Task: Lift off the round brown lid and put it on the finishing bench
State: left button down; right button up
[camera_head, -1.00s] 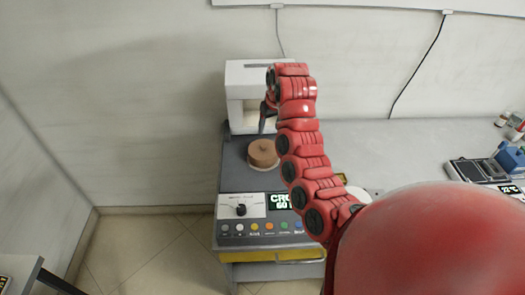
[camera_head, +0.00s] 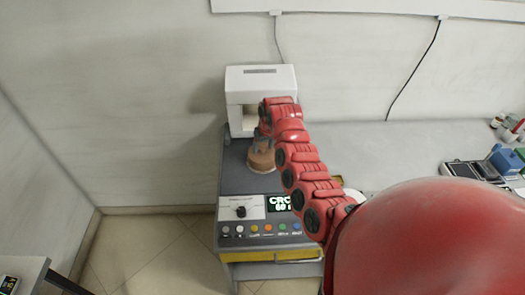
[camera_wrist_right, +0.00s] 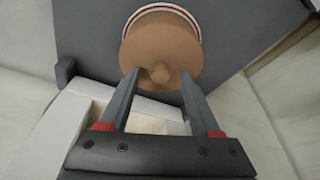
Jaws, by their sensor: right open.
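The round brown lid (camera_head: 262,159) sits on a round base on the grey machine top. In the right wrist view the lid (camera_wrist_right: 160,50) shows a small knob in its middle, and a white and red rim shows past its far edge. My right gripper (camera_head: 262,142) is over the lid in the head view. In the right wrist view its two fingers (camera_wrist_right: 158,82) are apart, one on each side of the knob, with a gap to it. I cannot tell whether they touch the lid. My left gripper is not in view.
A white frame (camera_head: 238,85) stands behind the lid on the machine. A control panel (camera_head: 240,207) with a knob, coloured buttons and a display is in front. A grey bench (camera_head: 385,140) stretches right, with a scale and a blue block (camera_head: 507,160) at its far end.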

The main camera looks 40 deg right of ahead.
jog(key=shift+f, duration=0.15)
grip_shut()
dwell(0.5)
